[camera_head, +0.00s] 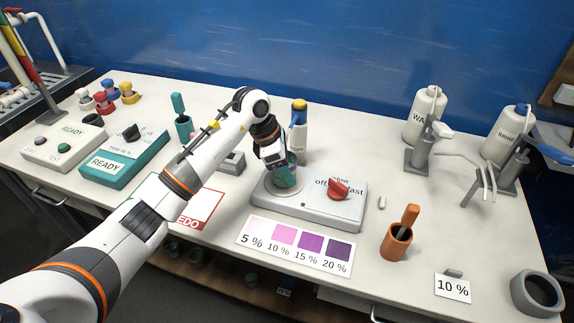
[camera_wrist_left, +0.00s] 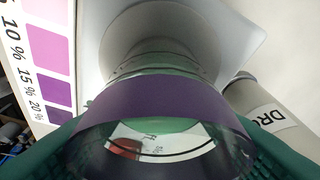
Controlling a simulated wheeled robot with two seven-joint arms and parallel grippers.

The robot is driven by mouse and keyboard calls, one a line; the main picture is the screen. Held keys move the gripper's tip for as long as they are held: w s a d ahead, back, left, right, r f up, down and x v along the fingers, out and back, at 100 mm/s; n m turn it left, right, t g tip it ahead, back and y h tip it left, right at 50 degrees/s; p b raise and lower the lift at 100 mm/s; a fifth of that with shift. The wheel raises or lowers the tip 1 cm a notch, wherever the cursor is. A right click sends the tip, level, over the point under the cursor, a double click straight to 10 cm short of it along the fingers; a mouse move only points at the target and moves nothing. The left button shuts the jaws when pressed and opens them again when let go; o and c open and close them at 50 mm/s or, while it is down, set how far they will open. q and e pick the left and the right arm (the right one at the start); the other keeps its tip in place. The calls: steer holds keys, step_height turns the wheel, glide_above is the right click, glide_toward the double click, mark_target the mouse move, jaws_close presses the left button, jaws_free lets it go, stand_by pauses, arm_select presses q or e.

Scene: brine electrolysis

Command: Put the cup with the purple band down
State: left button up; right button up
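The clear cup with the purple band (camera_wrist_left: 165,98) fills the middle of the left wrist view. The green finger pads of my left gripper (camera_head: 285,176) are on both sides of it, and the gripper appears shut on the cup. In the head view the gripper is over the round plate of the grey stirrer (camera_head: 308,207), and it hides most of the cup. The plate also shows behind the cup in the left wrist view (camera_wrist_left: 120,48). I cannot tell whether the cup's base touches the plate. My right gripper is not in view.
The stirrer has a red knob (camera_head: 339,188). A colour chart (camera_head: 296,246) lies in front of it. A dropper bottle (camera_head: 299,128) stands close behind the gripper. An orange holder (camera_head: 397,241) stands to the right. The bench between the chart and the 10 % card (camera_head: 452,288) has free room.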

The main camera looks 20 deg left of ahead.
arm_select(q)
steer(key=o, duration=0.3)
steer(key=shift+r, duration=0.2)
steer(key=shift+a+r, duration=0.2)
steer(key=shift+r, duration=0.05)
steer(key=b+v, duration=0.2)
steer(key=v, duration=0.9)
steer(key=shift+r, duration=0.2)
steer(key=shift+s+d, duration=0.1)
